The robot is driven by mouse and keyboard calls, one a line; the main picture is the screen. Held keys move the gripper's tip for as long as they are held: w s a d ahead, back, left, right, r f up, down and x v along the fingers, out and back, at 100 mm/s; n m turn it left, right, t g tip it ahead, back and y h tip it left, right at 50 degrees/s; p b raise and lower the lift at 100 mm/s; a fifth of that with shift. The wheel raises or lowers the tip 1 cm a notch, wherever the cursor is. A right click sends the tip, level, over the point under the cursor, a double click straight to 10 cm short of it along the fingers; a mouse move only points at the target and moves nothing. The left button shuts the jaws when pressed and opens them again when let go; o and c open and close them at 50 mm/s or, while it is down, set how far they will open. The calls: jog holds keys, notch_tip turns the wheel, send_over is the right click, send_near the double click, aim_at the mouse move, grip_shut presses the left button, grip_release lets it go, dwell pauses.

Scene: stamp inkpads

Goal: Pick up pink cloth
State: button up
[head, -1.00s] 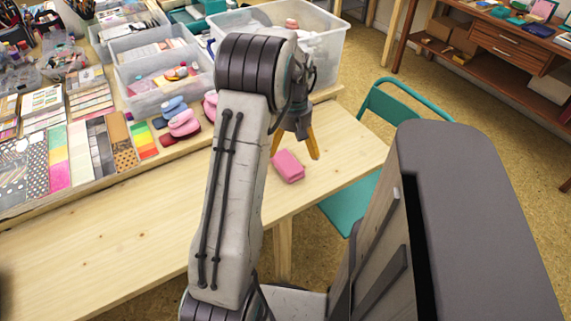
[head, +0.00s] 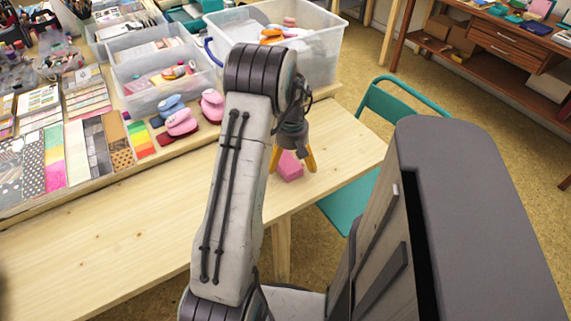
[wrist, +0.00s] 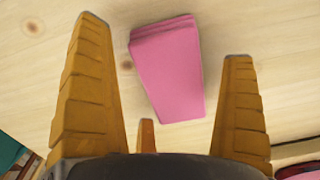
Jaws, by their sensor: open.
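The pink cloth (head: 290,168) is a small folded block lying on the light wooden table near its right end. In the wrist view the cloth (wrist: 168,70) lies flat on the wood, ahead of and between my fingers. My gripper (head: 292,168) is open and points down just above the cloth, its yellow fingers to either side of it in the head view. In the wrist view the open fingers of my gripper (wrist: 165,85) hold nothing. The gripper partly hides the cloth in the head view.
Pink and blue stamp-like items (head: 181,122) sit on the raised shelf at the table's back. Clear plastic bins (head: 160,85) stand behind them. A teal chair (head: 350,200) is by the table's right edge. The table's front left surface (head: 130,240) is clear.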

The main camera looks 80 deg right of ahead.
jog(key=shift+f, duration=0.25)
jog(key=shift+c, duration=0.2)
jog(key=c, duration=1.1)
